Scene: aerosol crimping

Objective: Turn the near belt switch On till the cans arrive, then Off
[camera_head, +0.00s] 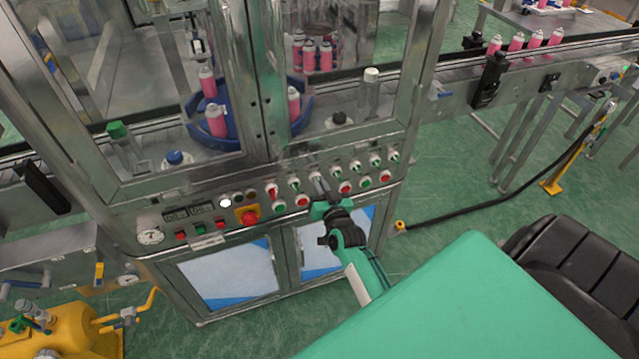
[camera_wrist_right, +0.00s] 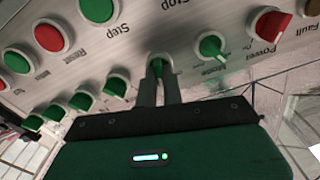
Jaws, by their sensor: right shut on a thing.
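My right gripper (camera_head: 319,188) is at the machine's sloped control panel (camera_head: 344,165). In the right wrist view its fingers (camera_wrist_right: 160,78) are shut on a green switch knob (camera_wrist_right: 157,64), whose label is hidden. Another green switch (camera_wrist_right: 211,46) and a red Power switch (camera_wrist_right: 270,24) sit beside it. Several pink cans (camera_head: 516,43) stand in a row on the belt (camera_head: 530,58) at upper right. More pink cans (camera_head: 216,122) stand inside the glazed machine around a blue wheel (camera_head: 275,122). My left gripper is not in view.
A red emergency button (camera_head: 250,217) and round push buttons (camera_head: 302,201) crowd the panel near my gripper. Cabinet doors (camera_head: 226,273) are below. A black hose (camera_head: 480,216) crosses the green floor. A yellow unit (camera_head: 75,330) stands at lower left.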

